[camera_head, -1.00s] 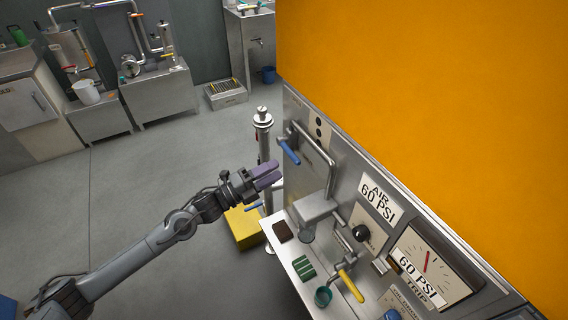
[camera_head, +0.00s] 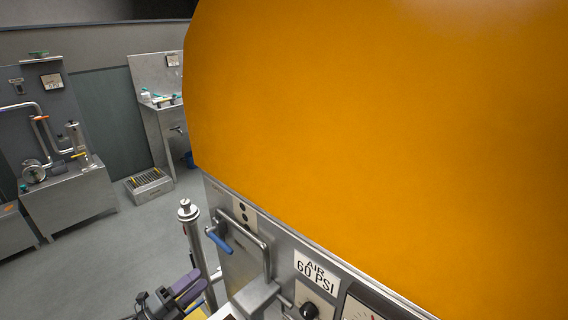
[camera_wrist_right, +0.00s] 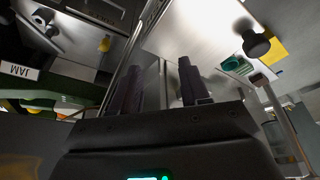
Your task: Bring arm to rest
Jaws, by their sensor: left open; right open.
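My left gripper (camera_head: 188,288) shows at the bottom of the head view, just left of the extractor's grey panel (camera_head: 237,262). Its two purple-grey fingers are apart, with nothing visible between them. Most of the left arm is out of the picture. My right gripper (camera_wrist_right: 162,82) shows in the right wrist view, with two dark fingers spread apart and nothing between them. The right gripper does not show in the head view.
The extractor's large orange cover (camera_head: 370,130) fills the right. A blue-handled lever (camera_head: 219,241) sits on the panel above my left gripper. A steel post (camera_head: 193,240) stands close by. Open grey floor (camera_head: 110,260) lies to the left. The wrist view shows a black knob (camera_wrist_right: 256,46).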

